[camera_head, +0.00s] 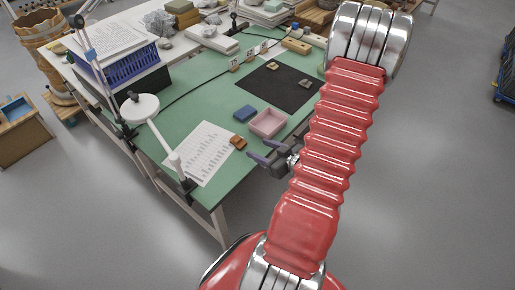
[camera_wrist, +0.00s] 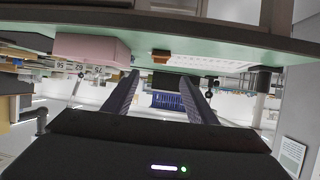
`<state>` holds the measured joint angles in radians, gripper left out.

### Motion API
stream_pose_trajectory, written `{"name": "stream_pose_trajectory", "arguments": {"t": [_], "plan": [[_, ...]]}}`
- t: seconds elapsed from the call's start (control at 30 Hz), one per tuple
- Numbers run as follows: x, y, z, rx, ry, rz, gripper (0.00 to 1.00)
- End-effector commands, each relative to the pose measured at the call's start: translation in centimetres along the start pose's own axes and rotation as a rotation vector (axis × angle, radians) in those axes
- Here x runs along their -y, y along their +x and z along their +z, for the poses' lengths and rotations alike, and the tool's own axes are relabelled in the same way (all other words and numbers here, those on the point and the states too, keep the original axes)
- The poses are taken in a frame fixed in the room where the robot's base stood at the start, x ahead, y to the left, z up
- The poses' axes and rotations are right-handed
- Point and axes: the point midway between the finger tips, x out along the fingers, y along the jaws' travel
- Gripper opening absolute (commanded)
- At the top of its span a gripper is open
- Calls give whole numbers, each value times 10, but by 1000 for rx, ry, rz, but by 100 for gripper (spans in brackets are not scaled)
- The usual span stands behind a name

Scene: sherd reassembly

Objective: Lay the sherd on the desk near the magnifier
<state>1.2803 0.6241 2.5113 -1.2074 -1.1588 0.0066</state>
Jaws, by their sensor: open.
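An orange-brown piece (camera_head: 238,142), which looks like a sherd, lies on the green desk (camera_head: 182,100) at the right edge of a printed white sheet (camera_head: 205,150). In the wrist view, which appears upside down, the piece (camera_wrist: 160,55) is near the middle top. My gripper (camera_head: 260,151) is at the desk's near right edge, pointing left, with the piece just beyond its fingertips. In the wrist view its fingers (camera_wrist: 160,78) are apart with nothing between them. The magnifier (camera_head: 140,107), a white round head on a jointed arm, stands at the desk's left edge. Two small pieces (camera_head: 272,66) (camera_head: 305,83) lie on a black mat.
A pink tray (camera_head: 268,122) is close behind my gripper and also shows in the wrist view (camera_wrist: 92,48). The black mat (camera_head: 282,90) lies farther back. A blue crate (camera_head: 130,66) is at left. The desk's left middle is clear.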

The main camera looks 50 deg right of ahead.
Motion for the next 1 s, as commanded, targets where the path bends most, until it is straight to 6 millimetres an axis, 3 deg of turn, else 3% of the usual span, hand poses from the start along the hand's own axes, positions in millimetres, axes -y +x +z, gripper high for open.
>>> {"name": "stream_pose_trajectory", "arguments": {"t": [0.77,1.0], "plan": [[0,0,0,2,-2,1,52],[-5,10,-13,72,-66,24,52]]}}
